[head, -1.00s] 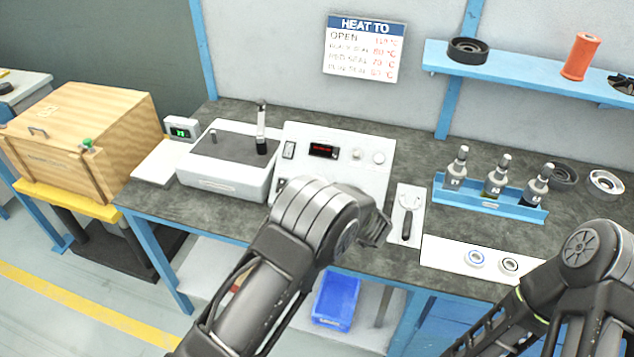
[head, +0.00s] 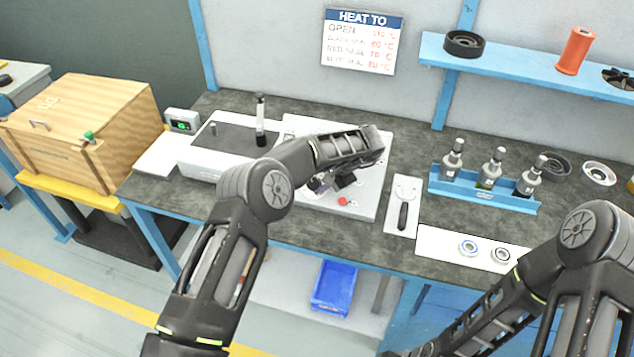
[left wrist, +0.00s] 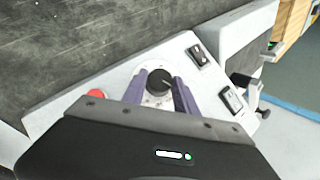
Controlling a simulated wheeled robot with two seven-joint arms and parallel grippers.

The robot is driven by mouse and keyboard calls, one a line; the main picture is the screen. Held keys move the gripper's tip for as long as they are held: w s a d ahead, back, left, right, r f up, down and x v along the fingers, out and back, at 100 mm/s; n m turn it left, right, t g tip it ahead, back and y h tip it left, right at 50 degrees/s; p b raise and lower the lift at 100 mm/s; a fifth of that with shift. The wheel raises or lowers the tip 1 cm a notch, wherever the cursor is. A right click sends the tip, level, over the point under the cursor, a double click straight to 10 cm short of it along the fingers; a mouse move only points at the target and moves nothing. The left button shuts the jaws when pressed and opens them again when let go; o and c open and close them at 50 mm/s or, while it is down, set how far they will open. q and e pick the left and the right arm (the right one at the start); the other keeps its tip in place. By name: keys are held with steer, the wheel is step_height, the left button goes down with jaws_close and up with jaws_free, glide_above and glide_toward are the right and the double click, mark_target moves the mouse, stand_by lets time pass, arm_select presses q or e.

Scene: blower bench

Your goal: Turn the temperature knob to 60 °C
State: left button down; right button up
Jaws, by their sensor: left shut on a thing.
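The temperature knob (left wrist: 159,80) is black and round on a pale dial on the white control panel (left wrist: 110,87). In the left wrist view my left gripper (left wrist: 160,88) has its two purple fingers on either side of the knob, shut on it. In the head view my left gripper (head: 322,184) reaches down over the panel (head: 367,187), and the arm hides the knob and the display. The knob's exact setting is too small to read. My right arm shows at the lower right of the head view; its gripper is out of view.
A red button (head: 342,201) sits on the panel near my left gripper. Rocker switches (left wrist: 199,55) are beside the dial. A grey heater unit (head: 208,160) stands left of the panel, and a blue bottle rack (head: 484,199) to the right. A "HEAT TO" sign (head: 362,42) hangs behind.

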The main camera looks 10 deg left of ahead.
arm_select(q)
steer(key=n+h, duration=0.1)
steer(key=n+g+h, duration=0.1)
steer(key=n, duration=0.1)
steer(key=shift+w+a+r+g+h, duration=0.1)
steer(key=shift+w+a+g+h, duration=0.05)
steer(key=shift+a+g+h, duration=0.2)
steer(key=shift+a+n+g+h, duration=0.15)
steer(key=shift+n+g+h, duration=0.1)
steer(key=shift+n+h, duration=0.9)
steer(key=shift+a+n+h, duration=0.15)
steer(key=shift+n+h, duration=0.75)
steer(key=shift+n, duration=0.15)
steer(key=shift+a+n+h, duration=0.2)
steer(key=shift+n+h, duration=0.7)
steer(key=shift+a+n+h+b, duration=0.1)
steer(key=shift+n+h+b, duration=0.45)
steer(key=shift+n+h, duration=0.15)
steer(key=shift+a+f+n+t+h+b, duration=0.1)
steer(key=shift+f+n+t+h+b, duration=0.1)
steer(key=shift+n+h+b, duration=0.25)
steer(key=shift+a+f+n+t+h+b, duration=0.1)
steer(key=shift+n+t+h+b, duration=0.1)
steer(key=shift+n+h+b, duration=0.25)
steer(key=shift+f+n+t+h+b, duration=0.1)
steer(key=shift+n+t+h+b, duration=0.2)
steer(key=shift+n+h+b, duration=0.55)
steer(key=shift+s+n+t+h+b, duration=0.2)
steer(key=shift+n+t+h+b, duration=0.35)
steer(key=shift+n, duration=0.4)
